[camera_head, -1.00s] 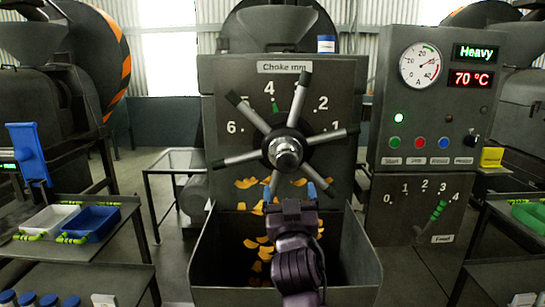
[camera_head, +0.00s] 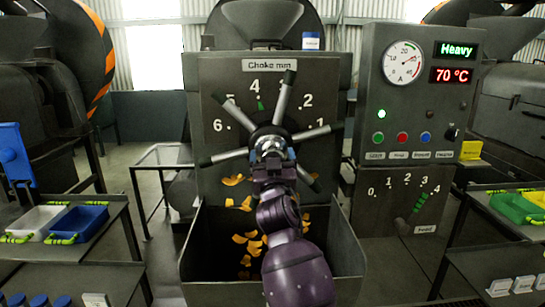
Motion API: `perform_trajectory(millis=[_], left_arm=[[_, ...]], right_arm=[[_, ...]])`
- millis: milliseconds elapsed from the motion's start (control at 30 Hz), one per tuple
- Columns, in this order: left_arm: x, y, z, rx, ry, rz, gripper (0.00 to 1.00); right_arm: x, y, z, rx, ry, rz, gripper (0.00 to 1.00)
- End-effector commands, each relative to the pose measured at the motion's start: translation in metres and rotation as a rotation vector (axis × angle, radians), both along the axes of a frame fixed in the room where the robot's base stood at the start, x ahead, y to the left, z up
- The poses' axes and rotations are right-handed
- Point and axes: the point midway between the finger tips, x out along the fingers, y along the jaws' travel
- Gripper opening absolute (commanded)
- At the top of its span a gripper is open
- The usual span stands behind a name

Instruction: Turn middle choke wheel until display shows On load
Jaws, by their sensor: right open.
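The middle choke wheel (camera_head: 284,100) is a dark hub with several grey, black-tipped spokes, mounted on the grey machine front under the "Choke mm" label (camera_head: 277,65). A green pointer (camera_head: 261,104) shows just under the 4 on its scale. My right gripper (camera_head: 271,149) is open and right in front of the wheel's hub, covering much of it and a lower spoke. I cannot tell whether its fingers touch the hub. The display (camera_head: 456,49) reads "Heavy" in green. My left gripper is not in view.
An open bin (camera_head: 205,250) with orange flakes lies below the wheel. The control panel (camera_head: 380,110) at right has a dial gauge (camera_head: 403,62), a red "70 °C" readout (camera_head: 456,75) and coloured buttons. Side tables hold a blue tray (camera_head: 80,222) and a green tray (camera_head: 515,208).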

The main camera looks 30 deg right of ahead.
Motion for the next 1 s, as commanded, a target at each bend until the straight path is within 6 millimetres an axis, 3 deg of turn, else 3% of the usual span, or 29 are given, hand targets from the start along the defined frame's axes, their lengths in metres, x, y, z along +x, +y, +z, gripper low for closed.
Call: perform_trajectory(millis=[267,733,1000], left_arm=[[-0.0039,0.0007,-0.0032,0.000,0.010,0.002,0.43],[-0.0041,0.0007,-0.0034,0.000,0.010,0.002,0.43],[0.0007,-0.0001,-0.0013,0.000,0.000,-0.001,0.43]], right_arm=[[0.0012,-0.0007,0.0002,-0.001,0.000,0.000,0.84],[0.0011,-0.0004,0.0000,-0.001,0.002,0.000,0.16],[0.0073,-0.0005,-0.0003,-0.014,0.009,0.001,0.16]])
